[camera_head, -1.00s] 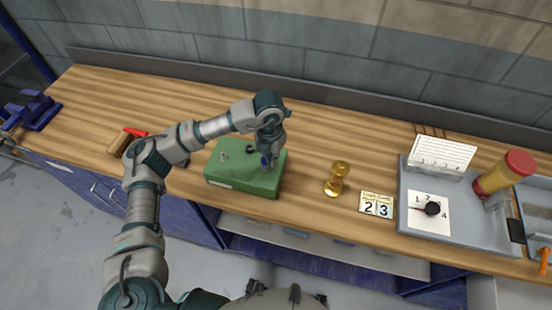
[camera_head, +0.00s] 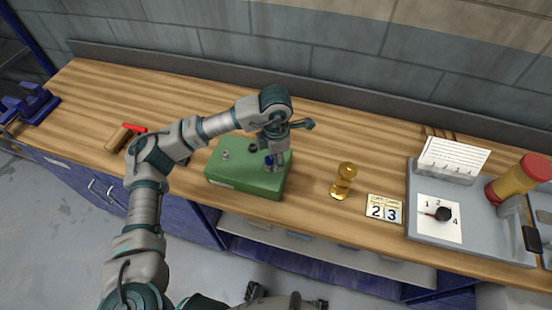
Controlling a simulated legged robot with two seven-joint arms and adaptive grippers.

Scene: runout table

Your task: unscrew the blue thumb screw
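A green box (camera_head: 235,181) stands on the wooden bench, with small grey and dark fittings on its top. The blue thumb screw (camera_head: 268,160) shows as a small blue patch on the right part of the box top, partly covered by my gripper. My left gripper (camera_head: 274,167) points down over it from above, with its fingers right at the screw. The fingers are small and overlap the screw, so I cannot tell whether they are closed on it. My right gripper is not in view.
A brass object (camera_head: 343,181) and a number card (camera_head: 384,209) stand right of the box. Further right is a grey tray (camera_head: 414,180) with a dial and a red-capped bottle (camera_head: 518,179). A red-and-wood tool (camera_head: 122,137) lies left. A wall backs the bench.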

